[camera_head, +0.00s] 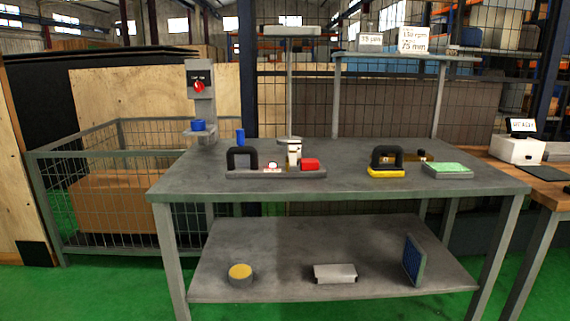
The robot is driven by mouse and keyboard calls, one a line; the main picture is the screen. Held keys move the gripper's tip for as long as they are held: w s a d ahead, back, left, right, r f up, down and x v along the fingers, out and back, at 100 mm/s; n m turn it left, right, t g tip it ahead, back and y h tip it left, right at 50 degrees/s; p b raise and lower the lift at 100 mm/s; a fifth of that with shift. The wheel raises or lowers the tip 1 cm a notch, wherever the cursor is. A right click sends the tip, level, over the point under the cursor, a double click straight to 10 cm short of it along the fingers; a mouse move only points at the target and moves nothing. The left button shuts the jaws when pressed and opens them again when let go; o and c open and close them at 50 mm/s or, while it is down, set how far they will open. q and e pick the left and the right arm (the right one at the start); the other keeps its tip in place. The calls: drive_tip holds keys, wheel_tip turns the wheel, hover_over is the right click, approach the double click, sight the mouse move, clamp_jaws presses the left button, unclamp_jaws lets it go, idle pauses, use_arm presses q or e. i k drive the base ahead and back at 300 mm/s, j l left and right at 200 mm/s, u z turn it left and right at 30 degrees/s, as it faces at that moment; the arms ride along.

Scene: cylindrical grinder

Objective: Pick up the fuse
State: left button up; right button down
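No item is clearly recognisable as the fuse at this size. A small dark piece with a brass-coloured end (424,156) lies behind the yellow-based block on the right of the grey table (340,185). A small pale upright cylinder with a dark band (294,153) stands near the middle, at the grey bar-shaped base. A blue cylinder (240,137) stands at the back left of the table. Neither of my grippers shows in the head view.
A post with a red knob (199,87) stands back left. The table's front strip is clear.

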sight(292, 148)
drive_tip(key=i, duration=1.65)
